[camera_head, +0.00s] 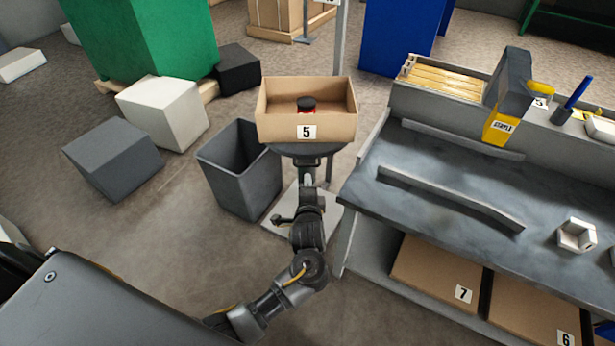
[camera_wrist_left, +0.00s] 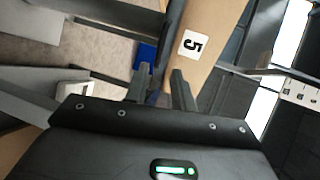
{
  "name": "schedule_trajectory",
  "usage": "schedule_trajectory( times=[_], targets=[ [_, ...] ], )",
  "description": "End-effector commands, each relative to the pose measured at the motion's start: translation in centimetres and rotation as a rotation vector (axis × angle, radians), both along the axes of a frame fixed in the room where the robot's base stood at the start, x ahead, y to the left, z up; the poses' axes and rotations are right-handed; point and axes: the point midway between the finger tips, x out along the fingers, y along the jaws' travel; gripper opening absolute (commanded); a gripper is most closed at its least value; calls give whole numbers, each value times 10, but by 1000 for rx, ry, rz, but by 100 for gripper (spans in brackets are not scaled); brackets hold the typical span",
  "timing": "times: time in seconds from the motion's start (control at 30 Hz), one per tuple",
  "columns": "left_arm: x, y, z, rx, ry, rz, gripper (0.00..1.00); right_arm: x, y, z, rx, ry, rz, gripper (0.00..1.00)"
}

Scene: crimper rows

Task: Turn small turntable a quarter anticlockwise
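The small turntable (camera_head: 275,147) is a dark round disc on a thin post. An open cardboard box labelled 5 (camera_head: 280,128) sits on it, with its label facing me. A red jar with a black lid (camera_head: 307,104) stands inside the box. My left gripper (camera_head: 307,160) is at the near side of the turntable, just under the box front. In the left wrist view, its two fingers (camera_wrist_left: 161,88) stand a little apart, with the dark rim running between them. Whether they press on the rim is unclear. The box (camera_wrist_left: 205,45) shows beside the fingers. My right gripper is out of view.
A grey bin (camera_head: 240,170) stands left of the turntable. A grey workbench (camera_head: 430,200) is close on the right, with boxes labelled 7 (camera_head: 435,274) and 6 (camera_head: 530,312) below. Grey (camera_head: 110,155) and white (camera_head: 165,110) boxes lie farther left.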

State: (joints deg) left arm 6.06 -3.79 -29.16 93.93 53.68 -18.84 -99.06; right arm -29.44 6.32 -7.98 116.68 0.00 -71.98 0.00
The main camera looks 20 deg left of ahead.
Motion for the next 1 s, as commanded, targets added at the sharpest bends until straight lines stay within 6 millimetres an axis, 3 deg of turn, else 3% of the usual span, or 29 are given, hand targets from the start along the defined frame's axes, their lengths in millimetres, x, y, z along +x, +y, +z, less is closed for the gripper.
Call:
schedule_trajectory(
  times=[0.27,0.4,0.47,0.57,0.6,0.7,1.0],
  targets=[
    [-2,-1,0,0,0,0,25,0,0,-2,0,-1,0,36],
    [-8,0,-10,2,16,0,10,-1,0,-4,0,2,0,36],
    [-17,11,-25,11,38,16,2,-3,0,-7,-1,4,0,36],
    [-37,57,-54,32,76,62,0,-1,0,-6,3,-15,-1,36],
    [-43,77,-61,-4,55,74,0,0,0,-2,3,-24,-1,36],
    [-48,102,-61,-197,-54,101,0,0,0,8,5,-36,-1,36],
    [-59,147,-49,-945,-398,149,0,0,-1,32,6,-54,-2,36]
  ],
)
